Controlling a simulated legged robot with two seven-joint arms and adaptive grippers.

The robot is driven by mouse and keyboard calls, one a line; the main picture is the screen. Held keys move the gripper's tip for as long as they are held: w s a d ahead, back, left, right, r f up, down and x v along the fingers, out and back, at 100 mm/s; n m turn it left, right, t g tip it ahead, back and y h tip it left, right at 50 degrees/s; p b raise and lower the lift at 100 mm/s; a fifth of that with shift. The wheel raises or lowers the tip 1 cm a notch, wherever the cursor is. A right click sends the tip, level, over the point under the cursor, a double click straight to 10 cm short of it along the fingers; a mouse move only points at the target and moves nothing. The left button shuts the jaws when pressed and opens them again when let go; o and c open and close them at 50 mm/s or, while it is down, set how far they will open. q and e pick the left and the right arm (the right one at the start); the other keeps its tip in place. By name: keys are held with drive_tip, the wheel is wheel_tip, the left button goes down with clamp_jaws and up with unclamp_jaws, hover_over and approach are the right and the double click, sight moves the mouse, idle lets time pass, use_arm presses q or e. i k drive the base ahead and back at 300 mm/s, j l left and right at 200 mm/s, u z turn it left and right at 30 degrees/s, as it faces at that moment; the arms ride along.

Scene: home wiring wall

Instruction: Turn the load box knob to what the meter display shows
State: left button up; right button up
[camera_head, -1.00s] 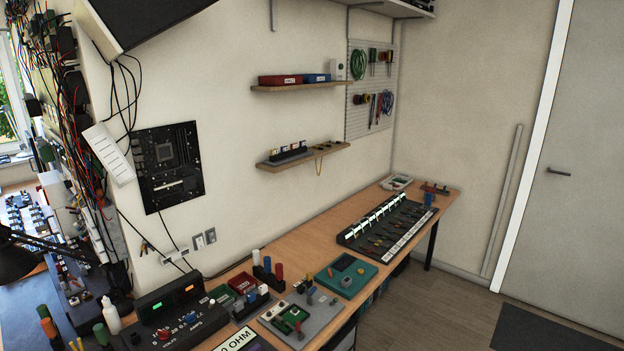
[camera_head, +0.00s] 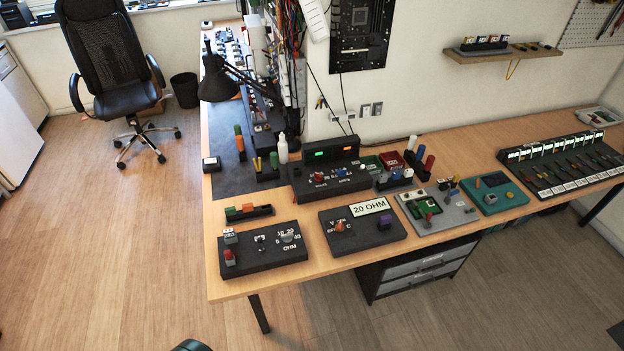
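The load box (camera_head: 262,250) is a dark box at the front left of the wooden bench. Its grey round knob (camera_head: 288,238) sits on the top right, with numbers around it and "OHM" below. The knob's pointing direction is too small to tell. A red button-like part (camera_head: 229,257) stands on the box's front left. The meter (camera_head: 360,230) is a dark box to its right, with an orange knob and a dark purple block. Its white display (camera_head: 370,207) reads "20 OHM". Neither gripper is in view.
A small tray (camera_head: 249,215) with orange and green parts lies behind the load box. A green-board panel (camera_head: 436,209) and a teal box (camera_head: 493,194) sit right. The bench's front edge runs close before the load box.

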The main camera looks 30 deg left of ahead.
sight(287, 238)
drive_tip(key=u, duration=1.6)
